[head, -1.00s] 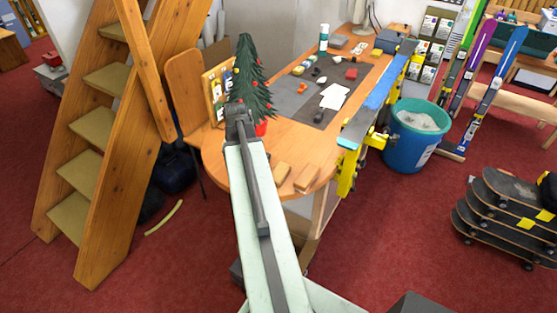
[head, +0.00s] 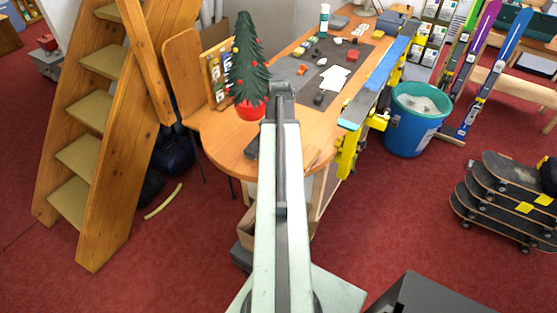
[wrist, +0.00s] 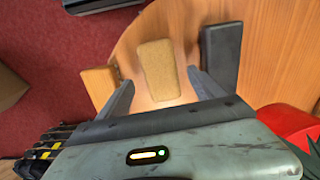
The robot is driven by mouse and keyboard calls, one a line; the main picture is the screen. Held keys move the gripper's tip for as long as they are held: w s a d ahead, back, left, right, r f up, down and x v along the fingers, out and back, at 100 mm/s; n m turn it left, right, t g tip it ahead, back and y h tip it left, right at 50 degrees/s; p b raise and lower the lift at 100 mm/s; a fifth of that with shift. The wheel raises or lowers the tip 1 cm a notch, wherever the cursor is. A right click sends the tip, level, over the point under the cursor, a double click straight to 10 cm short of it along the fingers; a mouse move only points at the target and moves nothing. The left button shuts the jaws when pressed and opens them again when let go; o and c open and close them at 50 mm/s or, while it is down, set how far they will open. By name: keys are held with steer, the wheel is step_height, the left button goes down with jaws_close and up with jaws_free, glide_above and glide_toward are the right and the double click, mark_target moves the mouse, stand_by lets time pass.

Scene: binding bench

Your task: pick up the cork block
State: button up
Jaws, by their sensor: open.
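The cork block (wrist: 158,68), tan and speckled, lies on the round wooden end of the bench (wrist: 272,62) in the wrist view. My gripper (wrist: 160,78) is open, with one finger to each side of the block's lower end in the picture. The fingers look apart from the block; how high they are above it I cannot tell. In the head view my own arm hides the cork block and the fingertips.
A light wooden block (wrist: 99,86) lies left of the cork block and a dark grey block (wrist: 223,54) lies right of it, both close to my fingers. A ski (head: 385,85) runs along the bench's right side.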

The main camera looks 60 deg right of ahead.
step_height(320, 180, down, 4)
steer(key=b, duration=0.3)
steer(key=shift+f, duration=0.1)
steer(key=shift+r, duration=0.2)
steer(key=c, duration=1.5)
steer(key=shift+o, duration=0.2)
step_height(320, 180, up, 10)
steer(key=p, duration=1)
